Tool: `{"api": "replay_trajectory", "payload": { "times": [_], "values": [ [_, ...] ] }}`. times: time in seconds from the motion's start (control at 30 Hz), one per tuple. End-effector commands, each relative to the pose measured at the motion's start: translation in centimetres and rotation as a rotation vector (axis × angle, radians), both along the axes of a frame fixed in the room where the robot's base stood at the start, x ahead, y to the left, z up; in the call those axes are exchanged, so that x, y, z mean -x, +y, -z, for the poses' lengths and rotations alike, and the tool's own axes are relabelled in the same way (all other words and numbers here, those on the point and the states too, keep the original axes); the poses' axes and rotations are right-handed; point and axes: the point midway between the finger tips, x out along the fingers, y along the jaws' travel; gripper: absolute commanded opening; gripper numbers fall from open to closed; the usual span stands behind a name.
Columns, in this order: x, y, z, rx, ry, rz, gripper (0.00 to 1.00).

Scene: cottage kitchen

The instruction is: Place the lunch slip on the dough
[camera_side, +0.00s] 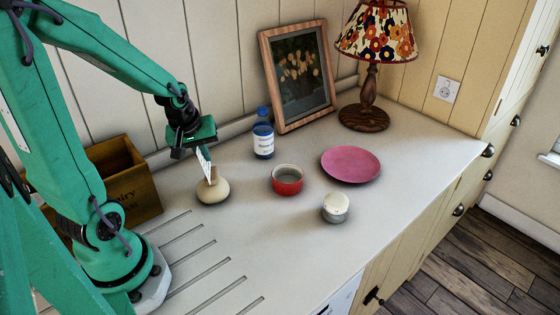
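The dough (214,191) is a pale beige round lump on the white counter, left of the red bowl. The lunch slip (204,160) is a thin white card, seen nearly edge-on and tilted, above the dough. A short brown piece shows between the slip's lower end and the dough; I cannot tell what it is. My gripper (196,145) is right above the slip, pointing down. The slip's top meets or nearly meets the gripper's underside. The fingers are too small and dark to tell whether they are shut on it.
A wooden crate (134,187) stands left of the dough. A blue bottle (263,139), red bowl (287,185), small lidded pot (335,211) and pink plate (351,165) stand to the right. A picture frame (265,60) and lamp (371,92) stand behind. The front counter is clear.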

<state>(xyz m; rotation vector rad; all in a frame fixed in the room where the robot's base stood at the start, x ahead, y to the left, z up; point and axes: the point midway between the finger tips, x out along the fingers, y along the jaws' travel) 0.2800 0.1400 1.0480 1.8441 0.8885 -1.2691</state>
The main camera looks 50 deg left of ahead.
Motion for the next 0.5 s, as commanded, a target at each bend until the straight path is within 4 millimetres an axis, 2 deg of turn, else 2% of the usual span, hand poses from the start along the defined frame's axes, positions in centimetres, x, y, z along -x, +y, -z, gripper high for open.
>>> {"api": "replay_trajectory", "payload": {
  "times": [0.37,0.4,0.5],
  "values": [
    [0.01,0.00,0.32,0.000,0.000,0.000,0.00],
    [0.00,0.00,0.29,0.000,0.000,0.000,0.08],
    [0.00,0.00,0.28,0.000,0.000,0.000,0.24]
  ]
}}
